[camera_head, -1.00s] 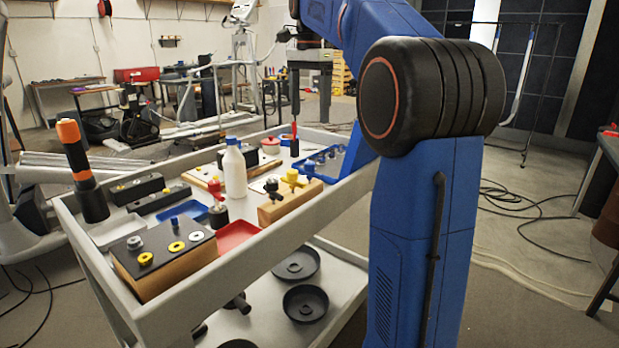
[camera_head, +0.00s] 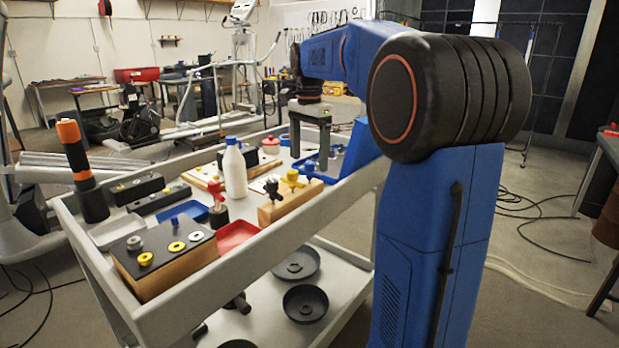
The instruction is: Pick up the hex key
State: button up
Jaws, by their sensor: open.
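I cannot make out the hex key in this view; it is too small to tell or hidden. My gripper (camera_head: 310,158) points down over the far right part of the cart. Its two dark fingers stand apart with nothing visible between them. The fingertips are close to the blue tray (camera_head: 334,171), which holds several small metal parts and is partly covered by the fingers. Whether the fingertips touch anything there cannot be told.
The grey cart (camera_head: 218,276) has a raised rim. On it stand a white bottle (camera_head: 235,172), a wooden block with a yellow knob (camera_head: 291,204), a red tray (camera_head: 238,233), a block with washers (camera_head: 165,262) and a tall black-and-orange tool (camera_head: 81,172).

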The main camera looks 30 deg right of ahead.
aim_at(309, 163)
jog(key=shift+f, duration=1.8)
jog(key=c, duration=1.4)
jog(key=shift+o, duration=0.2)
notch_tip(309, 163, up, 10)
